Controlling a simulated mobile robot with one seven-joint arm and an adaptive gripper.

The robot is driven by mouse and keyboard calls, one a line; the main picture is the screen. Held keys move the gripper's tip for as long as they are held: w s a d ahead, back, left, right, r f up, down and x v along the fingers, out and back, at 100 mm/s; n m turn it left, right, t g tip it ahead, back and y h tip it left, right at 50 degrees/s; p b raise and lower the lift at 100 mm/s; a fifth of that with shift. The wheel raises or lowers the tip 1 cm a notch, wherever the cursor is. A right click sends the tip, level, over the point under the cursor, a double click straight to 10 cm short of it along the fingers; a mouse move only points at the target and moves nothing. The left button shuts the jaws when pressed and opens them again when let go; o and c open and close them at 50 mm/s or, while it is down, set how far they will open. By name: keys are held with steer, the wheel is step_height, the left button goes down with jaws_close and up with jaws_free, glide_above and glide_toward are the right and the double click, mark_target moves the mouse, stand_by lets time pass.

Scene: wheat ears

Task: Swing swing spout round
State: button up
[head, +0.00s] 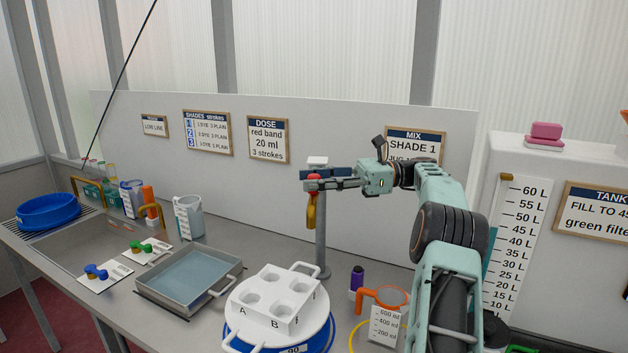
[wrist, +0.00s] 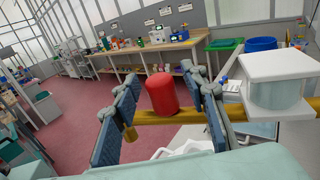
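The swing spout is a yellow pipe (head: 311,212) with a red knob (head: 313,183), on a grey post (head: 321,240) with a white top (head: 317,162). The pipe's end hangs down beside the post. My gripper (head: 318,180) is level with the knob, its fingers pointing left. In the wrist view the red knob (wrist: 163,94) stands on the yellow pipe (wrist: 155,132) between the two dark blue finger pads (wrist: 164,115). Gaps show on both sides of the knob, so the gripper looks open around it. The white top (wrist: 280,66) is close to the right finger.
Below the spout are a white holder with wells (head: 276,300) and an orange-handled jug (head: 386,318). A metal tray of liquid (head: 190,280) is to the left. The signboard wall (head: 290,180) runs behind.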

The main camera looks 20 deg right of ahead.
steer(key=shift+r, duration=5)
steer(key=shift+c, duration=0.5)
